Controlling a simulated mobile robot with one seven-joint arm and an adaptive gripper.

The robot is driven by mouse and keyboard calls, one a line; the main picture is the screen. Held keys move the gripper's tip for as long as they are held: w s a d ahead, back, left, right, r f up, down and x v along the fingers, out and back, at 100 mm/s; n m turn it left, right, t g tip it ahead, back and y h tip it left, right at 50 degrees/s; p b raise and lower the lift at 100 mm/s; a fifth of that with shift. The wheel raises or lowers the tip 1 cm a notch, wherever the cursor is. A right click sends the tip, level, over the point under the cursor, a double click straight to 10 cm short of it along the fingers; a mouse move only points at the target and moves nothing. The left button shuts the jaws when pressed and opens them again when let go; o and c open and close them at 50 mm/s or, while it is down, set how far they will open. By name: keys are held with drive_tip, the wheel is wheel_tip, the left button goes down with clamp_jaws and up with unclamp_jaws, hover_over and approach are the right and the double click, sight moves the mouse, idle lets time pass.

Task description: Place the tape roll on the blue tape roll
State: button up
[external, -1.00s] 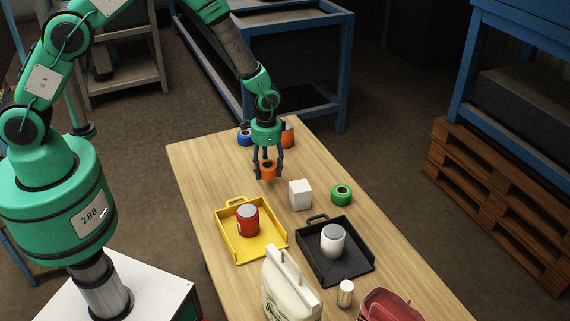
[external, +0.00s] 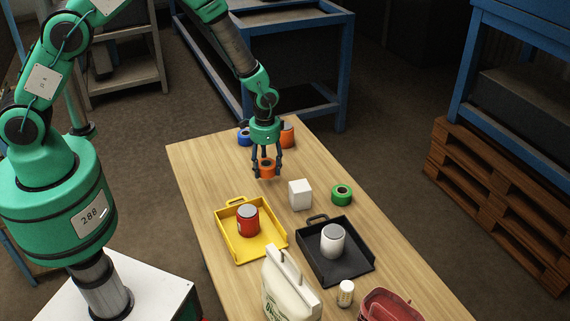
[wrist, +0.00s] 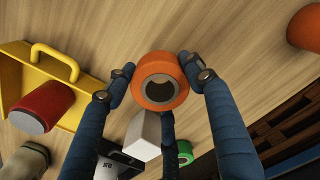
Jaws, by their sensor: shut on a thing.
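An orange tape roll (external: 266,168) is held between the fingers of my gripper (external: 267,170), above the wooden table. In the wrist view my gripper (wrist: 162,82) is shut around the orange roll (wrist: 160,101), with a finger on each side, and its open hole faces the camera. The blue tape roll (external: 244,137) lies at the far end of the table, behind and left of my gripper, partly hidden by the arm. It does not show in the wrist view.
Another orange object (external: 288,134) stands at the far end, right of the blue roll. A white box (external: 300,194) and green tape roll (external: 341,194) are nearer. A yellow tray (external: 225,227) holds a red can; a black tray (external: 353,267) holds a white can.

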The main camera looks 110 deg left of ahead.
drive_tip(key=s+a+r, duration=0.1)
drive_tip(key=s+a, duration=0.1)
drive_tip(key=s, duration=0.6)
drive_tip(key=s+a+r+b, duration=0.1)
drive_tip(key=s+a+r, duration=0.1)
drive_tip(key=s, duration=0.7)
drive_tip(key=s+a+r+n, duration=0.1)
drive_tip(key=s+a, duration=0.2)
drive_tip(key=s, duration=0.5)
drive_tip(key=shift+s+r, duration=0.3)
drive_tip(key=shift+s, duration=0.05)
drive_tip(key=shift+w+a, duration=0.1)
drive_tip(key=shift+a, duration=0.05)
drive_tip(key=b, duration=0.1)
hover_over(246, 133)
drive_tip(key=shift+a+f, duration=0.1)
drive_tip(key=shift+f, duration=0.65)
drive_tip(key=shift+f, duration=1.75)
drive_tip(key=shift+f+b, duration=0.15)
drive_tip(key=shift+b, duration=0.15)
